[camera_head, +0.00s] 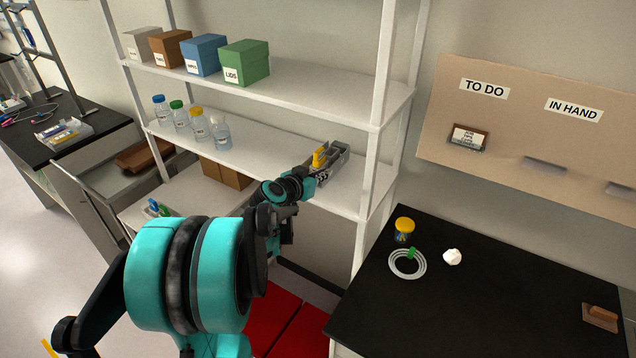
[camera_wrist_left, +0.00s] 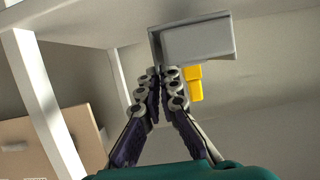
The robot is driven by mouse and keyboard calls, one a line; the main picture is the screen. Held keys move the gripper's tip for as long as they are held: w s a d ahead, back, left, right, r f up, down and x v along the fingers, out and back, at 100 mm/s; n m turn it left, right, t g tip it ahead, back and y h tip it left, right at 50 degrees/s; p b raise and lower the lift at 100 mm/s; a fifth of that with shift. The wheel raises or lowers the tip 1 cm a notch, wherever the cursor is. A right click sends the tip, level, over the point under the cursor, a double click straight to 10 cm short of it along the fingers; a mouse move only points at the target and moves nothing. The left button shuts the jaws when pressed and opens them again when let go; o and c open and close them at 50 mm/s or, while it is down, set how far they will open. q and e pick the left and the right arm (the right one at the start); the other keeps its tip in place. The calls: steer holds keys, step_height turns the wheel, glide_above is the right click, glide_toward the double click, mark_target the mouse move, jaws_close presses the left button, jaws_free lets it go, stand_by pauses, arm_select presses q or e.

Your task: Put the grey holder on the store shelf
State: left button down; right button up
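The grey holder (camera_head: 340,163) is at the right end of the middle white shelf (camera_head: 272,142), with a yellow item (camera_head: 319,157) at its left side. I cannot tell whether it rests fully on the shelf board. My left arm reaches in from below, and its gripper at the holder's near side is mostly hidden in the head view. In the left wrist view my left gripper (camera_wrist_left: 162,74) has its fingers close together at a thin edge of the grey holder (camera_wrist_left: 200,40). The yellow item also shows there (camera_wrist_left: 195,82). My right gripper is not in view.
Several capped bottles (camera_head: 198,124) stand on the left of the same shelf. Boxes, including a green one (camera_head: 245,63), stand on the shelf above. A white upright post (camera_head: 372,165) is just right of the holder. A black bench (camera_head: 480,290) stands at the right.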

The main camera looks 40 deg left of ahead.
arm_select(q)
step_height(320, 180, down, 3)
steer(key=shift+r+b, duration=0.1)
steer(key=shift+b, duration=0.35)
steer(key=shift+f, duration=0.2)
steer(key=shift+f, duration=0.15)
steer(key=c, duration=1.7)
jaws_free()
